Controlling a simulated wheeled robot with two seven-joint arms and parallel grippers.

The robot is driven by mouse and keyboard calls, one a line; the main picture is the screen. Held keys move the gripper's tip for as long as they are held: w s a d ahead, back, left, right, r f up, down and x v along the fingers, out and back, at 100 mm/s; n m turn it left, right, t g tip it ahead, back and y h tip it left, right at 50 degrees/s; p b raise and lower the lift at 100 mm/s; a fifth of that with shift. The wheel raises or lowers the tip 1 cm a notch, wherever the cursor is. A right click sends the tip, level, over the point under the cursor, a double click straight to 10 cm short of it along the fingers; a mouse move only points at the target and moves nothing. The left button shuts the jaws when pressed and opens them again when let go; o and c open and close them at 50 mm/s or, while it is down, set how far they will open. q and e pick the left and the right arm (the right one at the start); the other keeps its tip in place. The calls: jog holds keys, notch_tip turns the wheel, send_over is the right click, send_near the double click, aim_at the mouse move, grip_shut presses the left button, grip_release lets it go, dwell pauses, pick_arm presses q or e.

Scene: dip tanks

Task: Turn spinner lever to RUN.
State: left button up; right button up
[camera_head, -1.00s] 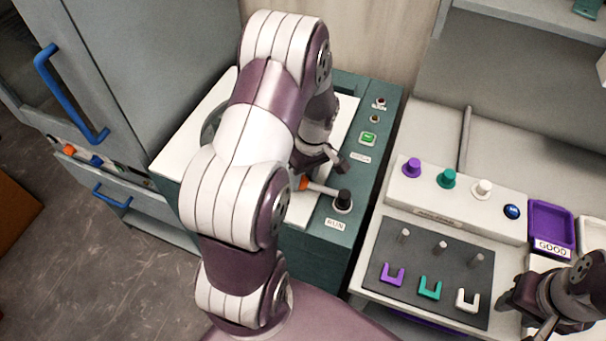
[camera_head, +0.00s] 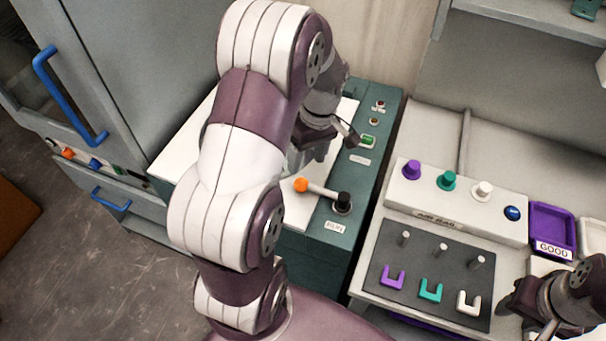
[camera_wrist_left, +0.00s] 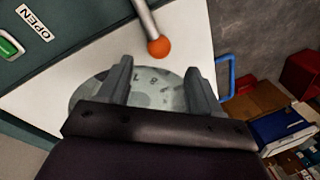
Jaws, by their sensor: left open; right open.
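The spinner lever (camera_head: 320,190) is a pale rod with an orange ball tip on a black pivot knob (camera_head: 342,203) on the green spinner cabinet (camera_head: 372,180). Its rod points left, away from the knob, and the RUN label (camera_head: 335,227) sits just in front of the knob. My left gripper (camera_head: 318,150) is open and empty, behind and apart from the ball in the head view. In the left wrist view the orange ball (camera_wrist_left: 159,46) lies beyond the two spread fingers (camera_wrist_left: 157,78), not between them. My right gripper (camera_head: 540,322) is open at the lower right, partly cut off.
The cabinet bears a green button (camera_head: 368,141) and a white top (camera_head: 185,145), largely hidden by my left arm. A round window (camera_wrist_left: 145,88) shows below my fingers. To the right stand a peg board (camera_head: 390,255) and a purple tray (camera_head: 551,225).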

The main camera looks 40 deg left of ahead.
pick_arm(q)
jog(key=r+p, duration=0.1)
jog(key=r, duration=0.1)
jog(key=w+r+p, duration=0.1)
jog(key=r, duration=0.2)
jog(key=shift+d+p, duration=0.15)
jog(key=shift+p, duration=0.25)
